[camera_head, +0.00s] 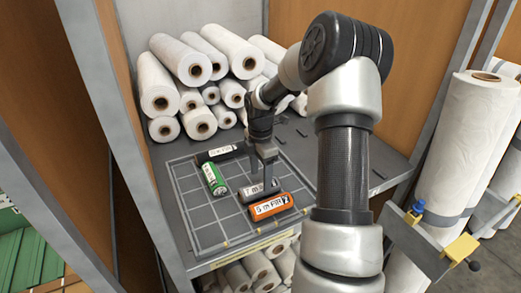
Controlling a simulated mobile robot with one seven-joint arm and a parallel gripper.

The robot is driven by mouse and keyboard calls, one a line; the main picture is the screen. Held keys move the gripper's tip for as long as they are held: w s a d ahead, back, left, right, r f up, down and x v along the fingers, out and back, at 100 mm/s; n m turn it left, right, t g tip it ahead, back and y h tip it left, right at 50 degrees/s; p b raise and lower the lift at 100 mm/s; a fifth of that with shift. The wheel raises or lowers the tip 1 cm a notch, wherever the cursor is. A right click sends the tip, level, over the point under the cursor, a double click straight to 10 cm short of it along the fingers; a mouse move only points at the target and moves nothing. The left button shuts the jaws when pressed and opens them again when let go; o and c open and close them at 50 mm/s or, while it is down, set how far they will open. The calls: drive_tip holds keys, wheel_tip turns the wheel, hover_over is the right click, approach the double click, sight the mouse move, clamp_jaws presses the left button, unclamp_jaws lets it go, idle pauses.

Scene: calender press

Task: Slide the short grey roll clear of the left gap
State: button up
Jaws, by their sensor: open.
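A short grey roll (251,190) with a white label lies on the gridded board (208,217) on the shelf. My gripper (267,178) is open and points down at the right part of the grey roll, hiding some of it. I cannot tell whether its fingers touch the roll or straddle it. An orange roll (271,206) lies close in front of the grey roll. The left gap is not clearly identifiable.
Large white rolls (190,60) are stacked behind the board. More rolls (250,270) lie under the shelf. Board cells at the front left and between the green and grey rolls are bare. A wooden side wall (121,115) bounds the left. My arm covers the right.

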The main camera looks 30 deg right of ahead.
sight(261, 184)
wheel_tip(261, 184, up, 13)
idle(0.3)
